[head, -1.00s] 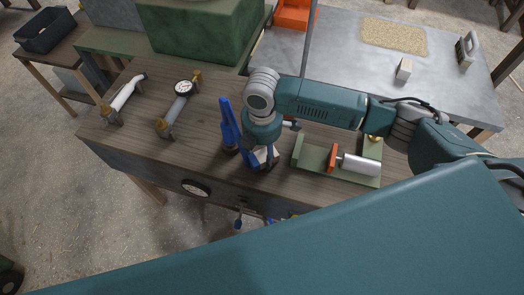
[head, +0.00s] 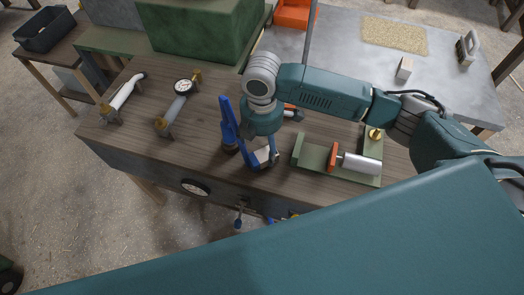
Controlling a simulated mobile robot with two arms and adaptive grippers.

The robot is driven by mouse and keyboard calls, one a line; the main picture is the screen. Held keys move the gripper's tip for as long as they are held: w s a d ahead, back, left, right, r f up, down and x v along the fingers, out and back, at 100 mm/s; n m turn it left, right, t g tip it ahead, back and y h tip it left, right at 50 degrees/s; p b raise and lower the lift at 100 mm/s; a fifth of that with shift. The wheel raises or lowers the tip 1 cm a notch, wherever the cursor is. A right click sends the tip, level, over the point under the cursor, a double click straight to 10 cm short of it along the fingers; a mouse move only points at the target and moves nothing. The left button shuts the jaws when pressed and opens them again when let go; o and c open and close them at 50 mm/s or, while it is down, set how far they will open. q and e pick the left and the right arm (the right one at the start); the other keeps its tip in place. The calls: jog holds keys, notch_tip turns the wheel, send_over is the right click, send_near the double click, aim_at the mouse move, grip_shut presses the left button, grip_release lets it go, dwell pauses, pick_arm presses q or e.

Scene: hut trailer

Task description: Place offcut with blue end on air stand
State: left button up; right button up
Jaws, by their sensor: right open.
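My right gripper (head: 262,154) points down over the wooden bench and is open. A small pale block (head: 264,155), apparently an offcut, is between or just below its fingers and partly hidden by them. I cannot make out a blue end on it. A tall blue piece (head: 228,118) stands close to the left of the gripper above a dark round foot (head: 230,147). Blue also shows along the gripper's left side. I cannot tell which fixture is the air stand. My left gripper is not in view.
A green fixture with an orange plate and a silver cylinder (head: 361,164) sits right of the gripper. A gauge tool (head: 178,108) and a white-handled tool (head: 124,95) rest at the left. Another pale block (head: 404,67) lies on the grey table (head: 350,62). Bare bench lies around the gauge tool.

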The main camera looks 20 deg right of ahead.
aim_at(262, 152)
notch_tip(262, 152, up, 9)
jog(key=b, duration=0.1)
jog(key=shift+f, duration=0.2)
dwell(0.5)
